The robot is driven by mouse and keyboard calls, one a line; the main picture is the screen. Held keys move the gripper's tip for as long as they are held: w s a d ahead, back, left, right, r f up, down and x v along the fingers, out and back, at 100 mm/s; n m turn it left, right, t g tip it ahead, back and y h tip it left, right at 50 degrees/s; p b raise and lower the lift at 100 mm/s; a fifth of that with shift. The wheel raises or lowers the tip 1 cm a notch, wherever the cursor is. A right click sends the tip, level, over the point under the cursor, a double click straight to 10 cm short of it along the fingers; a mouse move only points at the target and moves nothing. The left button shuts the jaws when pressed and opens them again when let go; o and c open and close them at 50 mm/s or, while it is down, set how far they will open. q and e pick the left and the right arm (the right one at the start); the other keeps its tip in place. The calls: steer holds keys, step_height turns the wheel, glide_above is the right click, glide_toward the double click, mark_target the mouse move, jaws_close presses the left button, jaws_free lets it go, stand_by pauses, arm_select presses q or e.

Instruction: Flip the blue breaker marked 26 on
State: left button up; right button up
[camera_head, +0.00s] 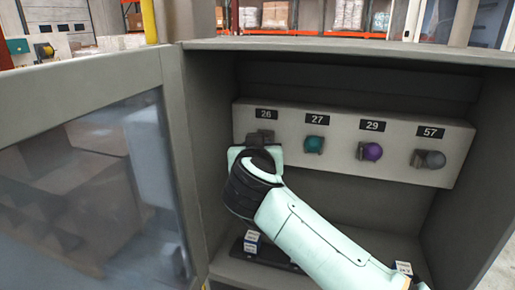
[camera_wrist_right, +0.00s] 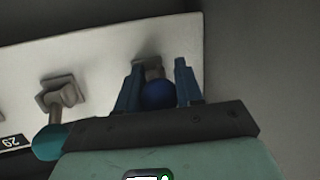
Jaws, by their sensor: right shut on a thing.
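The breaker panel (camera_head: 380,125) carries a row of levers under black labels 26, 27, 29 and 57. The blue breaker's round knob (camera_wrist_right: 158,95) sits between the two fingers of my right gripper (camera_wrist_right: 158,82) in the wrist view. The gripper is shut on this knob. In the head view my right gripper (camera_head: 256,152) is at the lever under the label 26 (camera_head: 266,114) and hides most of it. Which way the lever is tilted cannot be told. My left gripper is not in view.
The teal breaker (camera_head: 314,144) is close beside my gripper, with the purple (camera_head: 371,151) and grey (camera_head: 431,159) ones further right. The cabinet's open door (camera_head: 90,70) stands at the left. Small labelled blocks (camera_head: 252,237) are on the cabinet floor below.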

steer(key=o, duration=1)
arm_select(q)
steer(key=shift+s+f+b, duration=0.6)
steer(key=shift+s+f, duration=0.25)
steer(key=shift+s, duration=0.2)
arm_select(e)
steer(key=v, duration=1.3)
steer(key=shift+s, duration=0.25)
